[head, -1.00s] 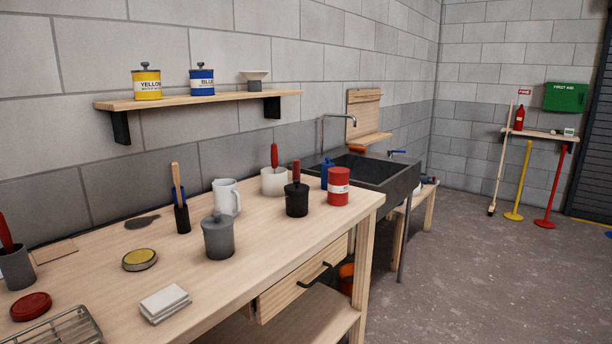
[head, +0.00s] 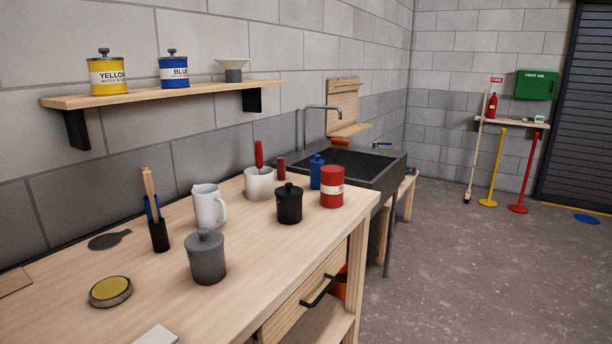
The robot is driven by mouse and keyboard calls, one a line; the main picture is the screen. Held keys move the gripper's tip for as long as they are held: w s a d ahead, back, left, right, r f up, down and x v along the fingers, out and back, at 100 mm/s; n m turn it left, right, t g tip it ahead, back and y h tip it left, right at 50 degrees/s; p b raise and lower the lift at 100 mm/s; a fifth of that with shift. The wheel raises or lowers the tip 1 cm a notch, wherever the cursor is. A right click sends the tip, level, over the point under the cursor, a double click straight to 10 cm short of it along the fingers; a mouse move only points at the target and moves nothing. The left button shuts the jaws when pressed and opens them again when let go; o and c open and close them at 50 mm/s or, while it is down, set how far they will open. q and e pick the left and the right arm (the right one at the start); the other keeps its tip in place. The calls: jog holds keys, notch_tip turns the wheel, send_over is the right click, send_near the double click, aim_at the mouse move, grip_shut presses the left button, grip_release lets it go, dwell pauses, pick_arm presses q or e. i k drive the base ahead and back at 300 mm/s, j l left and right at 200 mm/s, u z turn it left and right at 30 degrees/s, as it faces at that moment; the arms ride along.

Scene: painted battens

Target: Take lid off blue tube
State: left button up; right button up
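A small blue bottle-like container (head: 316,173) with a narrower blue top stands upright near the bench's far end, just left of a red tin (head: 332,188). A blue tin labelled BLUE (head: 173,72) stands on the wall shelf, with a dark knobbed lid on top. I cannot tell for certain which of these the task calls the blue tube. Both look closed. Neither of my grippers is in view.
The wooden bench (head: 146,308) holds a grey lidded pot (head: 206,259), a black lidded pot (head: 289,204), a white jug (head: 208,207) and a brush holder (head: 159,234). A yellow tin (head: 108,76) shares the shelf (head: 212,91).

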aim_at(316, 164)
jog(key=i+l+z, duration=0.6)
jog(key=i+z, duration=0.3)
jog(key=i, duration=0.15)
jog(key=i+z, duration=0.25)
jog(key=i, duration=0.85)
jog(key=i+l+u, duration=0.1)
jog(key=i+u, duration=0.2)
jog(key=i, duration=0.2)
jog(key=i+l+u, duration=0.3)
jog(key=i, duration=0.15)
jog(key=i+l+u, duration=0.15)
jog(key=u, duration=0.25)
jog(key=i+l+u, duration=0.55)
jog(key=u, duration=0.2)
jog(key=i+l+u, duration=0.2)
jog(key=l+u, duration=0.2)
